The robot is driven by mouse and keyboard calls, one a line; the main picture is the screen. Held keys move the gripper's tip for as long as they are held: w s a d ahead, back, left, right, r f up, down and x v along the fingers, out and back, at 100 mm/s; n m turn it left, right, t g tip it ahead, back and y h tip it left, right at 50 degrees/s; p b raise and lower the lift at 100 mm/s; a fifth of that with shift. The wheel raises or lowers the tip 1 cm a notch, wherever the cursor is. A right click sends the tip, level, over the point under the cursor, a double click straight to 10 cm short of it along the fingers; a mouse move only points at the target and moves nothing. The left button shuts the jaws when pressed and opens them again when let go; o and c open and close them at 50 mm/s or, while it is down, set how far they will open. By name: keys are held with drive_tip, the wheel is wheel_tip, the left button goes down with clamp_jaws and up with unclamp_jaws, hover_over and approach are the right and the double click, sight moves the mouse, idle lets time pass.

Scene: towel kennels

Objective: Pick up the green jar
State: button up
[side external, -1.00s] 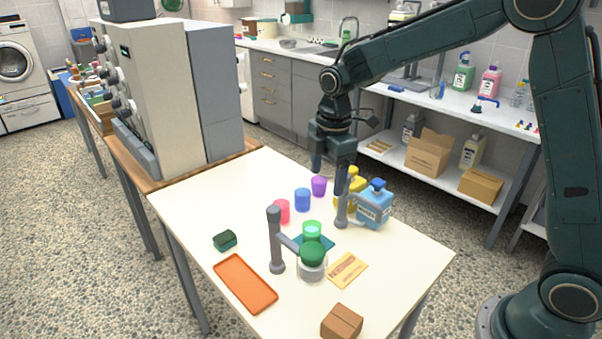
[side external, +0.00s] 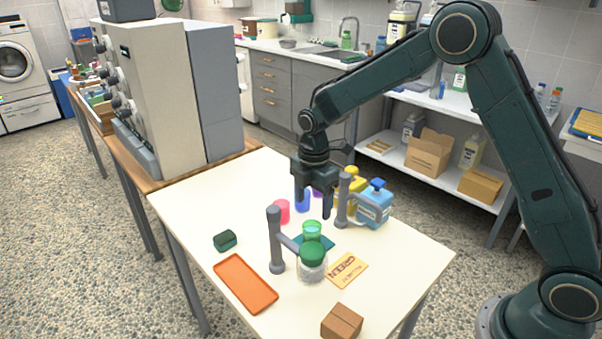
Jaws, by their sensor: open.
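The green jar (side external: 312,229) is a small translucent green cup near the middle of the white table, at a teal mat (side external: 327,243). A clear jar with a dark green lid (side external: 313,254) stands in front of it and hides its lower part. My gripper (side external: 313,208) is open, fingers pointing down, behind and above the green jar in the picture. No object shows held between its fingers. It partly covers a blue cup (side external: 301,202) and a purple cup (side external: 317,193). A yellow card (side external: 347,270) reading "GREEN" lies at the right.
Grey posts stand left (side external: 276,245) and right (side external: 342,205) of the green jar; an arm juts from the left one. A pink cup (side external: 282,211), blue bottle (side external: 374,206), yellow bottle (side external: 352,181), orange tray (side external: 245,284), dark green sponge (side external: 225,241) and brown box (side external: 342,322) stand around.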

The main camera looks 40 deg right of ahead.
sight(312, 233)
drive_tip(key=shift+f, duration=2.75)
drive_tip(key=shift+f, duration=2.55)
drive_tip(key=c, duration=1.1)
wheel_tip(312, 233, up, 20)
drive_tip(key=shift+c, duration=0.2)
